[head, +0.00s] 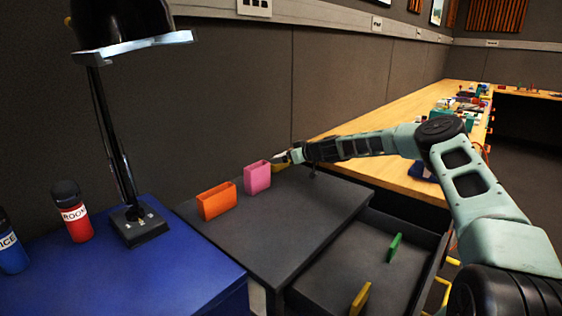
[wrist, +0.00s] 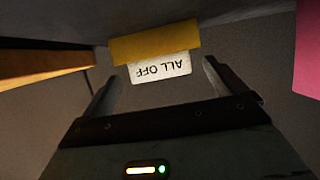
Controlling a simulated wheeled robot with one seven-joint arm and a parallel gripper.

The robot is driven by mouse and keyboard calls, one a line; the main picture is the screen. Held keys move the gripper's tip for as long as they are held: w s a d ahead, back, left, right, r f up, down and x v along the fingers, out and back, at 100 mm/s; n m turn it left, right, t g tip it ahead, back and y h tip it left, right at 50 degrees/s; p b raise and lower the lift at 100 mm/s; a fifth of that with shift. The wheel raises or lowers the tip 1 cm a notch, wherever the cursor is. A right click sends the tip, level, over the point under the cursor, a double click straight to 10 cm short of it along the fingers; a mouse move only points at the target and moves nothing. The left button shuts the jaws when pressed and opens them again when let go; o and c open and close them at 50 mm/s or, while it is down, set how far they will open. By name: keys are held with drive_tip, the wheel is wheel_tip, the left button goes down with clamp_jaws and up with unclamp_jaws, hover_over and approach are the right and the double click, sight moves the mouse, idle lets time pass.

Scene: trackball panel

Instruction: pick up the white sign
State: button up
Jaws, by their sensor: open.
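The white sign (wrist: 160,68) shows in the wrist view with the words "ALL OFF" upside down. It stands out of a yellow holder (wrist: 155,41), whose slot hides the rest of it. My gripper (wrist: 160,73) is open, with one finger on each side of the sign and a gap on both sides. In the head view my gripper (head: 289,156) is at the yellow holder (head: 282,167), at the back of the dark cabinet top. My gripper partly hides the holder there, and the sign is too small to make out clearly.
A pink holder (head: 257,177) and an orange holder (head: 217,201) stand to the left on the dark cabinet top (head: 270,225). An open drawer below holds a green piece (head: 394,247) and a yellow piece (head: 360,298). A black lamp (head: 140,225) stands on the blue surface.

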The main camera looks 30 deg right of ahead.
drive_tip(key=c, duration=1.1)
drive_tip(key=shift+o, duration=0.2)
